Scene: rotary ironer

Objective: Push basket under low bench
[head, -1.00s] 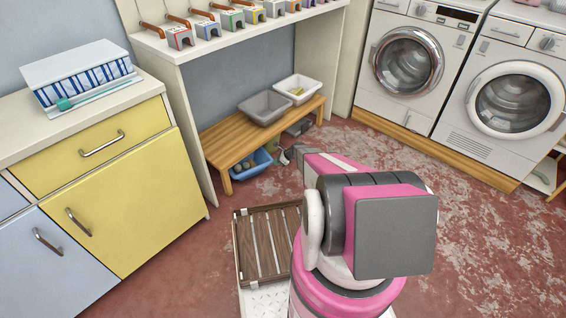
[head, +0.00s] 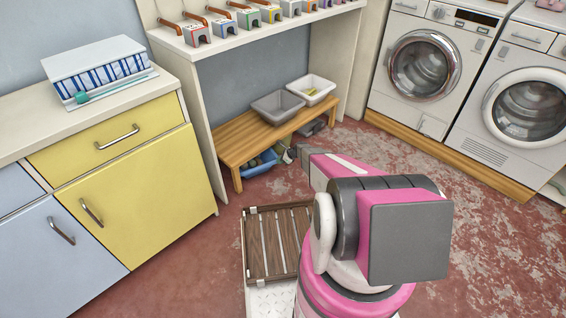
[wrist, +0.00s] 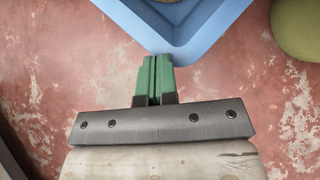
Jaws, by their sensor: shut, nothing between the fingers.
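The blue basket (head: 264,164) sits on the floor at the front edge of the low wooden bench (head: 232,142), partly beneath it. Several dark round items lie inside it. In the wrist view one corner of the basket (wrist: 190,42) points toward me. My gripper (wrist: 157,60) is shut and empty, its green fingertips right at that corner; I cannot tell whether they touch. In the head view my gripper (head: 287,153) is small, low beside the basket's right end, partly hidden by my arm.
A grey tub (head: 277,106) and a white tub (head: 310,91) stand on the bench. A dark box (head: 312,127) lies beneath its right end. An olive rounded thing (wrist: 296,25) is right of the basket. A slatted wooden piece (head: 268,245) lies in front.

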